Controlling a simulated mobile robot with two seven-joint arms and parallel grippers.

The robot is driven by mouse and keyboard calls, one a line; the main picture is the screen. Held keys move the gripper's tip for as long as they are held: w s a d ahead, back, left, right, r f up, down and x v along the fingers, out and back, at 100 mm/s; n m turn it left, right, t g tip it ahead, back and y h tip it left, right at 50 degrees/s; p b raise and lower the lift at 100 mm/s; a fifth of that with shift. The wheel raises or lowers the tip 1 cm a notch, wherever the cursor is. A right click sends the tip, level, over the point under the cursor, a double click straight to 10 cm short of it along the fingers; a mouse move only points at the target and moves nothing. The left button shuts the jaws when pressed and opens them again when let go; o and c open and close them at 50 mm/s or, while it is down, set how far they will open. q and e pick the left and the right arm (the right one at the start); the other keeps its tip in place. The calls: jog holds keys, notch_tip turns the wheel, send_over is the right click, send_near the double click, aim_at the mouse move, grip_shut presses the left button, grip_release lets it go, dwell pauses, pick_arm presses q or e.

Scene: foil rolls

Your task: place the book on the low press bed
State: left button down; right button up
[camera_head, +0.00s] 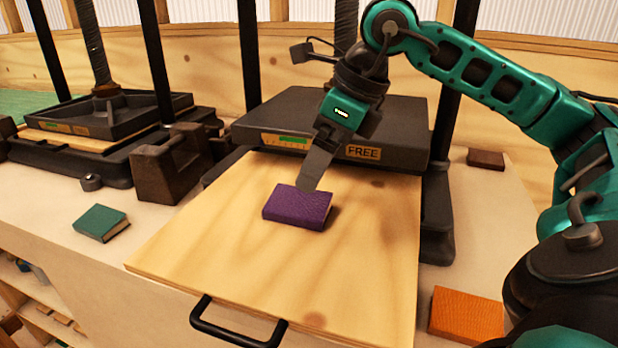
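A purple book (297,207) lies flat on the light wooden bed (212,238) that sticks out from the front of the middle press. My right gripper (312,178) comes down from above, and its grey finger reaches the back right edge of the purple book. Only one finger face shows, so I cannot tell whether it grips the book or only touches it. The black upper plate (335,128) of this press is behind the gripper and carries a label reading FREE. My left gripper is out of view.
A second black press (105,125) stands at the left, beside a dark brown block (172,168). A green book (101,223) lies on the white table, an orange book (466,314) at the lower right, a brown one (485,159) behind. A black handle (236,325) juts from the bed's front.

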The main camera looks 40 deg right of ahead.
jog(key=v, duration=0.4)
jog(key=shift+r+p, duration=0.15)
jog(key=shift+p, duration=0.2)
jog(key=shift+s, duration=0.15)
